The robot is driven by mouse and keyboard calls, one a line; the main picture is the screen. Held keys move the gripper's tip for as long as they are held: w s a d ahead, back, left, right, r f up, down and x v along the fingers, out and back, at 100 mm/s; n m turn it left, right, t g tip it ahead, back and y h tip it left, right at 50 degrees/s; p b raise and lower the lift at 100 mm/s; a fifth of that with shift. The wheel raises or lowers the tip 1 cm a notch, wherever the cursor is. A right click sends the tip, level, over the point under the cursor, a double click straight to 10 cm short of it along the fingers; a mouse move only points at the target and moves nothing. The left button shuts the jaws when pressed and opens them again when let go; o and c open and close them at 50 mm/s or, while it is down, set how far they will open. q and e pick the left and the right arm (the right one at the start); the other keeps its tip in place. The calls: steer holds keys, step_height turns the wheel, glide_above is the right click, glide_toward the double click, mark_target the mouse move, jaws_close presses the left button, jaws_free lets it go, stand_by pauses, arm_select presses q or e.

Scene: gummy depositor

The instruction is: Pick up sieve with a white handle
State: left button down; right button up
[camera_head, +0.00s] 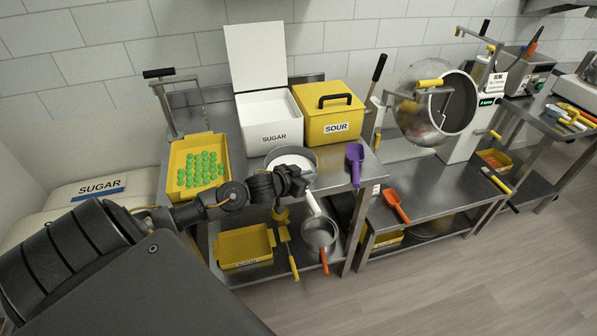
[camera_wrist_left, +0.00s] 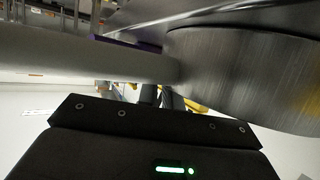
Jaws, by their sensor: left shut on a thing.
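The sieve (camera_head: 279,153) has a round metal bowl with a pale inside, at the front of the left steel table's top. Its white handle (camera_head: 312,203) points forward past the table edge. My left gripper (camera_head: 297,184) is shut on this handle close to the bowl and partly hides it. In the left wrist view, the pale handle (camera_wrist_left: 90,58) crosses over the gripper and meets the brushed metal bowl (camera_wrist_left: 235,75). I cannot tell whether the bowl touches the tabletop. My right gripper is out of view.
A yellow tray of green gummies (camera_head: 199,188), an open white SUGAR box (camera_head: 270,137), a yellow SOUR box (camera_head: 337,127) and a purple scoop (camera_head: 354,153) surround the sieve. A red-handled sieve (camera_head: 319,234) and yellow tray (camera_head: 243,249) are below. Right floor is clear.

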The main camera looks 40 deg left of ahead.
arm_select(q)
steer(key=shift+r, duration=0.1)
steer(key=shift+r, duration=0.45)
steer(key=r, duration=0.2)
steer(key=b, duration=0.1)
steer(key=shift+s+d+r, duration=0.1)
steer(key=shift+s+r, duration=0.15)
steer(key=shift+r, duration=0.15)
steer(key=s+d+r, duration=0.3)
steer(key=s+r, duration=0.6)
steer(key=s, duration=0.4)
steer(key=shift+d, duration=0.35)
steer(key=shift+r, duration=0.1)
